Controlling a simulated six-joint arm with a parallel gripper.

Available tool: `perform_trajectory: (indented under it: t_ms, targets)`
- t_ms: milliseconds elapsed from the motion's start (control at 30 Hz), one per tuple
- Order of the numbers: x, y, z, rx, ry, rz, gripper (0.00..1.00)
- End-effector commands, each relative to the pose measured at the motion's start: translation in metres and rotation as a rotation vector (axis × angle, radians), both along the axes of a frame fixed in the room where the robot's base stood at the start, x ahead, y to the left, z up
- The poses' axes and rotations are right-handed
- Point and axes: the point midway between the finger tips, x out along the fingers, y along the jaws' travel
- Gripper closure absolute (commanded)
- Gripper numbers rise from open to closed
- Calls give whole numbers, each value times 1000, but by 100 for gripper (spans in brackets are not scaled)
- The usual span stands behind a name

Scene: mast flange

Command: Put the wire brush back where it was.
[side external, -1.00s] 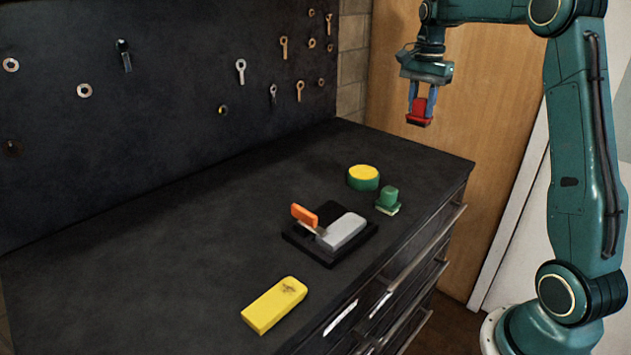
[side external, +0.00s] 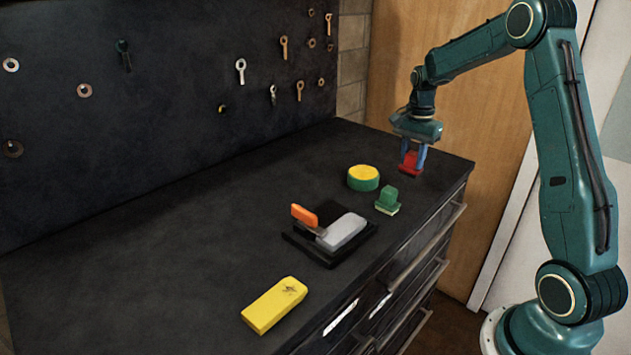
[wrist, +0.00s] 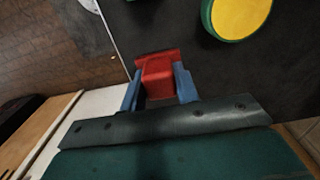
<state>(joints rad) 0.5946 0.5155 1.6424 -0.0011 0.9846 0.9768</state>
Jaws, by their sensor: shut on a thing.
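My gripper (side external: 412,160) is shut on a red block (side external: 410,164), low over the far right corner of the dark bench top. The block looks like the wire brush; its dark underside is hardly visible now. In the wrist view the red block (wrist: 157,77) sits between the two blue fingers of my gripper (wrist: 159,88). It is at or just above the bench surface; I cannot tell whether it touches.
A round yellow-topped green pad (side external: 363,178) and a green-handled block (side external: 387,200) stand close to the left and front of my gripper. A yellow block (side external: 274,305) lies near the front. A dark pegboard (side external: 160,120) backs the bench. The bench's left side is clear.

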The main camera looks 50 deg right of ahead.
Motion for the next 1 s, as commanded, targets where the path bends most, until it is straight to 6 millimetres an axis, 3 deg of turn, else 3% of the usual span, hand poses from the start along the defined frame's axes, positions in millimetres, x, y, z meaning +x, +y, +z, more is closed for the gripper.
perform_trajectory:
  t_ms: [133,467,800,1000]
  targets:
    - [0,0,-14,1,1,0,91]
    - [0,0,-21,0,0,0,91]
    - [0,0,-56,1,1,0,91]
    - [0,0,-60,0,-1,0,91]
